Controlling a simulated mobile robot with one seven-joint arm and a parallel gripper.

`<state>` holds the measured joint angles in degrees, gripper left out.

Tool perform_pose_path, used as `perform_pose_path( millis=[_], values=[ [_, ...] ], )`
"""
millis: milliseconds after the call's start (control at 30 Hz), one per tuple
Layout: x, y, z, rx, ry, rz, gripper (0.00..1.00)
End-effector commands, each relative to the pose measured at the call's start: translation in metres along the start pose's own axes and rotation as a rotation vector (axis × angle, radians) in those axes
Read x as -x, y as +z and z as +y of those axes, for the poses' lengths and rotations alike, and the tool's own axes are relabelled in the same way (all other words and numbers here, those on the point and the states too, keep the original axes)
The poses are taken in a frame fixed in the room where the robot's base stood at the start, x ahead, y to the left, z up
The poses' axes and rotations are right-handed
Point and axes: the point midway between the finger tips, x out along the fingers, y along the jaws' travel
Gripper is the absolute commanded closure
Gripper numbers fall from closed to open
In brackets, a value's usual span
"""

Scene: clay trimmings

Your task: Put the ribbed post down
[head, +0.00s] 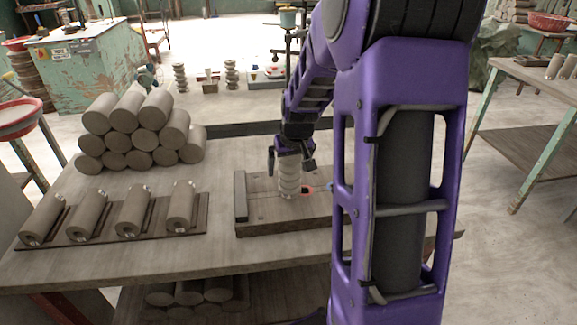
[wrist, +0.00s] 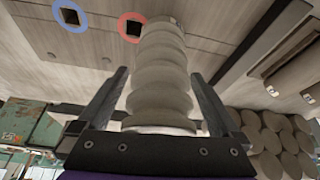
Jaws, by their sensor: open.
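The ribbed post (head: 289,178) is pale grey and stands roughly upright on the wooden board (head: 262,210), just left of a red-ringed square hole (head: 308,189) in the head view. My gripper (head: 290,163) is above and around the post's upper part, open. In the wrist view the post (wrist: 160,80) lies between the spread fingers of the gripper (wrist: 158,78). A gap shows on the left finger's side; the right finger is close to the post. The post's far end partly overlaps the red ring (wrist: 132,26). Whether its foot touches the board is unclear.
A blue-ringed hole (wrist: 70,16) lies beside the red one. A stack of clay cylinders (head: 140,130) stands at the back left of the table. Several cylinders lie on a rack (head: 105,232) at the front left. My arm hides the table's right part.

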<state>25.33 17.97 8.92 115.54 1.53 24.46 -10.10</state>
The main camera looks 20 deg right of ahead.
Motion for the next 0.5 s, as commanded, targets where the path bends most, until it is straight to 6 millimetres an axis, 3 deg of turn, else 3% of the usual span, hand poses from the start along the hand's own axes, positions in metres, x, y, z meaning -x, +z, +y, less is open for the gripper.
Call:
perform_pose_path(
  millis=[500],
  values=[
    [0.101, -0.002, 0.000, 0.000, 0.001, 0.005, 0.00]
  ],
)
